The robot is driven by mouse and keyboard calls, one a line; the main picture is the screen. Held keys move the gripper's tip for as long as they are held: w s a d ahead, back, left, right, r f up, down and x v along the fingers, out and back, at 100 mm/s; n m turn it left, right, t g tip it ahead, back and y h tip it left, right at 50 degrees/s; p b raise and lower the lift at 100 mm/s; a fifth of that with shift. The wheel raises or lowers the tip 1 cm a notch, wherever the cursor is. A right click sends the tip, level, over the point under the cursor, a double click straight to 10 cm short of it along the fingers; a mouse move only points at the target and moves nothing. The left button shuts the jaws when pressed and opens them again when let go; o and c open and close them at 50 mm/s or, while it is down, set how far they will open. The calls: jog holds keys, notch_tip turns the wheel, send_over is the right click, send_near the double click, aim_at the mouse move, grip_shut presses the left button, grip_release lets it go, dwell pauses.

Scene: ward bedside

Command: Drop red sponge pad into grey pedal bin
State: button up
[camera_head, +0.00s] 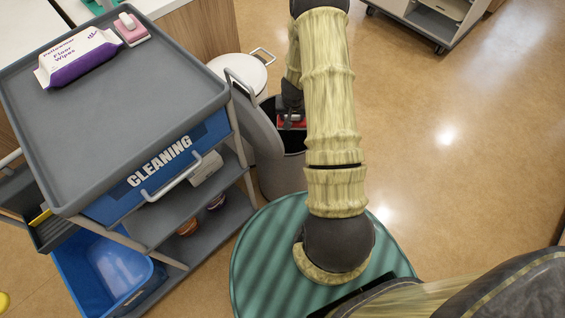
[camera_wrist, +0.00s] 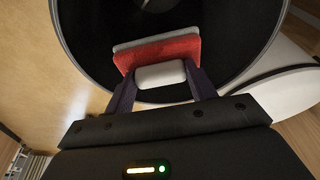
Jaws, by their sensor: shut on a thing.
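The red sponge pad (camera_wrist: 178,50) is red with a grey layer and a pale block at its near side. In the wrist view my gripper (camera_wrist: 162,80) is shut on it and holds it over the dark opening of the grey pedal bin (camera_wrist: 64,38). In the head view the red pad (camera_head: 291,119) and my gripper (camera_head: 291,112) show at the bin's mouth, partly hidden by my arm. The grey pedal bin (camera_head: 280,178) stands on the floor with its lid (camera_head: 252,118) raised on the left. How far the pad is below the rim I cannot tell.
A cleaning cart (camera_head: 130,105) stands close left of the bin, with a pack of floor wipes (camera_head: 80,57) and a pink-and-white pad (camera_head: 132,29) on top. A white-lidded bin (camera_head: 240,74) stands behind. The floor to the right (camera_head: 450,170) is clear.

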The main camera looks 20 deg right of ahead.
jog(key=o, duration=1)
jog(key=shift+o, duration=0.2)
jog(key=p+v, duration=0.4)
jog(key=v, duration=1.3)
jog(key=shift+r, duration=0.2)
jog(key=shift+a+f, duration=0.1)
jog(key=shift+a, duration=0.1)
